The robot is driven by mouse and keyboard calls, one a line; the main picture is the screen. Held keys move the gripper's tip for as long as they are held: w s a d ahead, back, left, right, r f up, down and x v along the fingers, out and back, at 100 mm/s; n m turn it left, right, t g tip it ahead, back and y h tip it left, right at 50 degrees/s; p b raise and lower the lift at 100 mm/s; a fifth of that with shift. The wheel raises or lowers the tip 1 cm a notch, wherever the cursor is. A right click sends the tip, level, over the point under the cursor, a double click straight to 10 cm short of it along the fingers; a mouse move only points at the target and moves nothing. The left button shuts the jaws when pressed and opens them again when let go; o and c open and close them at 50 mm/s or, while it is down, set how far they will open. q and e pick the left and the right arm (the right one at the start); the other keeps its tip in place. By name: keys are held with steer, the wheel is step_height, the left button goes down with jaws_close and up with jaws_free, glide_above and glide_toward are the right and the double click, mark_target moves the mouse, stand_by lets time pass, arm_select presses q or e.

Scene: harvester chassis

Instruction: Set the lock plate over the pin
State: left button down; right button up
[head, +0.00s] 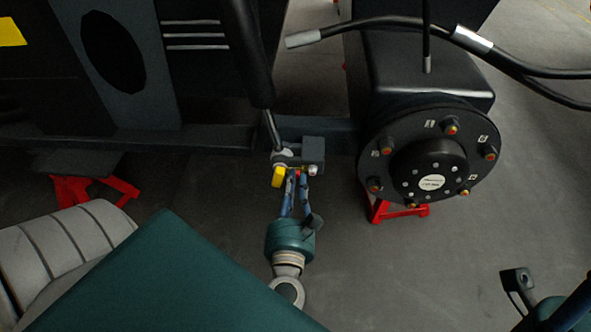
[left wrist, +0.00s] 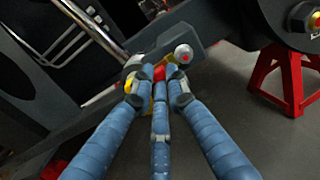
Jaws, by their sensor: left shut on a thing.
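My left gripper (head: 293,176) has its blue fingers closed together at the dark bracket (head: 313,150) under the cylinder rod. In the left wrist view the fingertips (left wrist: 157,88) close on a small red and yellow piece (left wrist: 158,73), which I take to be the lock plate; the fingers cover most of it. A silver round end with a red centre (head: 313,171), probably the pin's, sticks out of the bracket just right of the fingertips. It also shows in the left wrist view (left wrist: 184,53). A yellow rounded part (head: 278,177) is just left of the fingertips. My right gripper (head: 518,284) is partly visible at the lower right.
A black wheel hub with studs (head: 428,158) stands right of the bracket, with a red stand (head: 400,210) below it. The cylinder (head: 248,50) comes down from above. Black hoses (head: 490,45) cross the upper right. Floor below the hub is clear.

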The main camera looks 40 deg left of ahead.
arm_select(q)
steer(key=c, duration=2)
jaws_free()
steer(key=shift+s+a, duration=0.1)
steer(key=shift+a, duration=0.05)
steer(key=v, duration=1.2)
